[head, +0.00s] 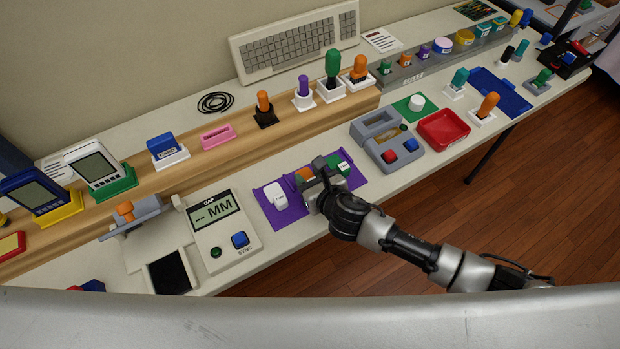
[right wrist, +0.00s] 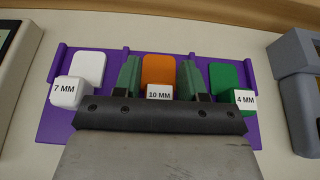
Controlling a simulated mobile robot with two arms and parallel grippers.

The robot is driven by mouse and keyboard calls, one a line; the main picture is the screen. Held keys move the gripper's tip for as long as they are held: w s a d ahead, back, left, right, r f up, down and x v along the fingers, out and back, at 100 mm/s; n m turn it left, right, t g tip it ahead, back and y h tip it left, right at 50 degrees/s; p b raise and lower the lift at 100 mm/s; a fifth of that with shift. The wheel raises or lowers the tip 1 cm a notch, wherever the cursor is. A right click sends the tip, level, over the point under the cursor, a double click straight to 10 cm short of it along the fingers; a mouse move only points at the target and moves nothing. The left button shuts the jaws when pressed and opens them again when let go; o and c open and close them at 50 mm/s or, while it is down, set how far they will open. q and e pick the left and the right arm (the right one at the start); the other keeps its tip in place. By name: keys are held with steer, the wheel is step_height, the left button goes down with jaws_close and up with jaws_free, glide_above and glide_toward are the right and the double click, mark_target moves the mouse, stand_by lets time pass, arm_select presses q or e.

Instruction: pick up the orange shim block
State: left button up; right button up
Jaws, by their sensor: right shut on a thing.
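The orange shim block (right wrist: 158,72), with a label reading 10 MM, sits on a purple tray (right wrist: 110,58) between a white block (right wrist: 88,68) marked 7 MM and a green block (right wrist: 223,77) marked 4 MM. In the head view the orange block (head: 305,174) is partly hidden by my gripper. My right gripper (head: 318,183) is over the middle of the tray. In the right wrist view its fingers (right wrist: 160,80) stand on both sides of the orange block and are shut on it. The block's lower part is hidden. My left gripper is not in view.
A gauge with a display (head: 218,211) stands left of the purple tray. A grey fixture (head: 372,126) with red and blue buttons stands to the right, and a red tray (head: 443,129) beyond it. A wooden ledge (head: 215,157) runs behind. The table's front edge is close.

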mark_target(310, 177)
steer(key=shift+r, duration=0.1)
step_height(310, 177, up, 4)
steer(key=shift+r+p, duration=0.15)
steer(key=shift+p, duration=0.4)
steer(key=s+d+r, duration=0.6)
steer(key=d, duration=0.4)
steer(key=shift+r, duration=0.25)
